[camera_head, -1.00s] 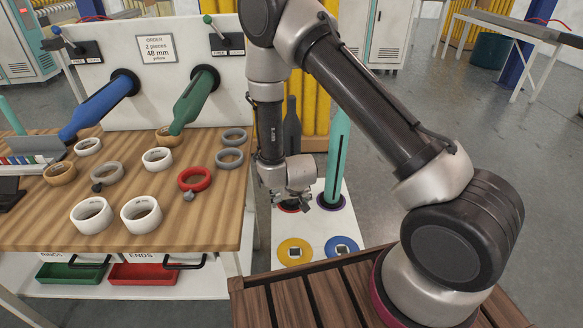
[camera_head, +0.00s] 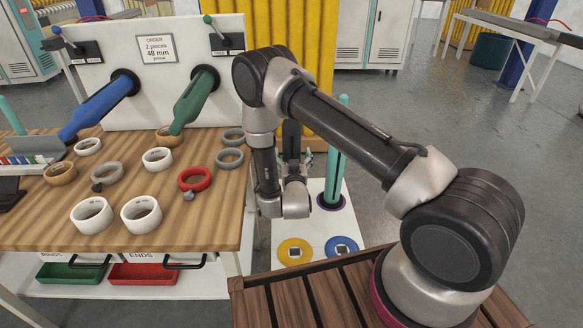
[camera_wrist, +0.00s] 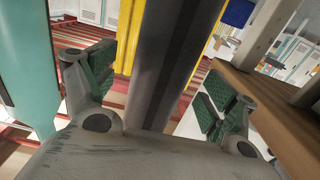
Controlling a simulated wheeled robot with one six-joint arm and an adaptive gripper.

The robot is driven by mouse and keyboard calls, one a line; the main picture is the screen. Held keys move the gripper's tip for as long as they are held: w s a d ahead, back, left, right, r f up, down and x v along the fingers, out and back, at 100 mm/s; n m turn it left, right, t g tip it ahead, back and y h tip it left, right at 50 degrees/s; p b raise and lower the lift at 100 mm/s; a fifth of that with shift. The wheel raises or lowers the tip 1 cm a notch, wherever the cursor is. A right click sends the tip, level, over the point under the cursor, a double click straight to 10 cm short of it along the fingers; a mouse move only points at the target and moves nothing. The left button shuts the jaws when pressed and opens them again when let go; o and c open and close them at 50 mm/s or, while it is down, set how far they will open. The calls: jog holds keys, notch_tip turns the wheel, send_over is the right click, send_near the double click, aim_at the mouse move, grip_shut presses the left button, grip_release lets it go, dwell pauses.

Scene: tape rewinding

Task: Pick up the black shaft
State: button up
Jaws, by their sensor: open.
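The black shaft (camera_head: 291,136) stands upright on the white stand beside the workbench, its lower part hidden behind my arm in the head view. In the wrist view the shaft (camera_wrist: 172,62) is a dark grey column running down between the two green-padded fingers. My gripper (camera_wrist: 160,92) is open with one finger on each side of the shaft. A gap shows between each pad and the shaft. In the head view my gripper (camera_head: 295,165) is partly hidden by my wrist.
A teal shaft (camera_head: 336,165) stands close on the right; it also shows in the wrist view (camera_wrist: 24,65). Yellow (camera_head: 294,252) and blue (camera_head: 342,247) discs lie at the front of the white stand (camera_head: 318,232). The wooden worktop (camera_head: 225,205) with several tape rolls is close on the left.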

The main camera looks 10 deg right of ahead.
jog(key=w, duration=0.3)
jog(key=shift+w+d+f, duration=0.15)
jog(key=shift+w+d, duration=0.05)
jog(key=shift+d, duration=0.05)
grip_shut()
